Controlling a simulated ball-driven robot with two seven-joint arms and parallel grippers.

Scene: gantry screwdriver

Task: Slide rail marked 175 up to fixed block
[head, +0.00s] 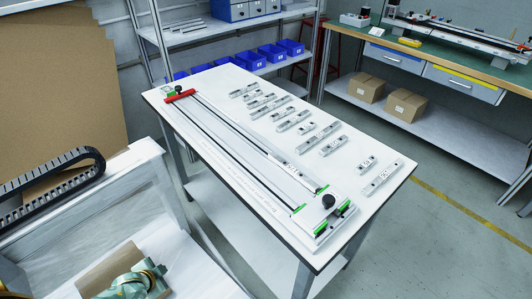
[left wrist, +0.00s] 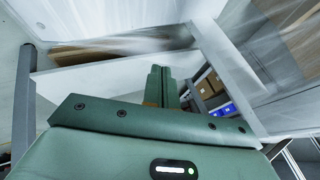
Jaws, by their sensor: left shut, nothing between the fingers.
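A long two-rail fixture lies along the white table (head: 225,170). A red block (head: 180,96) sits across its far left end, and a pale end block (head: 325,211) with a black knob and green parts sits at its near right end. A short labelled piece (head: 293,169) lies along the fixture's right-hand rail. Several loose metal rails, such as the one nearest the right edge (head: 381,178), lie in a row to the right. Their markings are too small to read surely, so I cannot pick out 175. My left gripper (left wrist: 160,84) is shut and empty, away from the rails. My right gripper is out of view.
Shelves with blue bins (head: 272,53) stand behind the table. A workbench with drawers (head: 460,82) stands at the back right. At the lower left are a black cable chain (head: 50,178) and a pale frame. The table's right front strip is clear.

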